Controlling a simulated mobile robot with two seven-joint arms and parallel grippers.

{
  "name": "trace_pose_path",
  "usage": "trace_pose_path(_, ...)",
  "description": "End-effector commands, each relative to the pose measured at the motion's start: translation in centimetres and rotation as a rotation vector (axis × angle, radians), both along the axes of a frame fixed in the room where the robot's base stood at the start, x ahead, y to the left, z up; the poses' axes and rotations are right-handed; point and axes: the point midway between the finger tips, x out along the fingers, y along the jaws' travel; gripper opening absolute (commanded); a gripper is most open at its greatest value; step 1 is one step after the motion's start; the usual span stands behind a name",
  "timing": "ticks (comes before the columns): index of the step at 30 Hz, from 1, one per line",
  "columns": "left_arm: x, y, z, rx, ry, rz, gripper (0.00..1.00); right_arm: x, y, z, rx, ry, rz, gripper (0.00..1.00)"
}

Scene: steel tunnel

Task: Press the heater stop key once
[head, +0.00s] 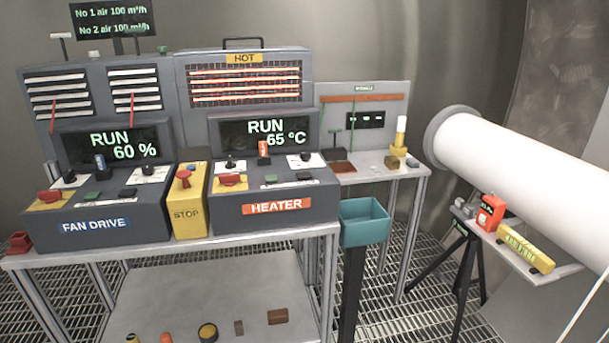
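The heater console (245,213) is a dark grey box with an orange HEATER label (276,206). Its display (265,131) reads RUN and 65 °C. On its sloped top sit a red control (231,180) on a yellow plate, a small green key (270,178), a small dark key (304,176) and black knobs on white plates. Key lettering is too small to read, so I cannot tell which key is stop. Neither of my grippers is in view.
Left of it stand the yellow STOP box (187,212) with a red control and the fan drive console (112,212), reading RUN 60 %. A teal bin (364,222) stands at the right. A white pipe (520,165) crosses the right side. Space above the heater keys looks clear.

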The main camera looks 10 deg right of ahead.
Motion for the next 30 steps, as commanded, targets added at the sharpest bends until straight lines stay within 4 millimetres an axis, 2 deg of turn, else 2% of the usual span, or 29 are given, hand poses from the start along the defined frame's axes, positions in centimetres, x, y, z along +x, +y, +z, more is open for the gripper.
trace_pose_path(1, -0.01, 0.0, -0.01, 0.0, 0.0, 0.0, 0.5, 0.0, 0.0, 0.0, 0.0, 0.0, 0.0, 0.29)
trace_pose_path(9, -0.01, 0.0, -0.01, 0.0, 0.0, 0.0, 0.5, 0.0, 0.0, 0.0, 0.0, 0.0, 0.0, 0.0)
trace_pose_path(30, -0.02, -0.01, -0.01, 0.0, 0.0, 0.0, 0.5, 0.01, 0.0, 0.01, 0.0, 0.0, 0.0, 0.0)
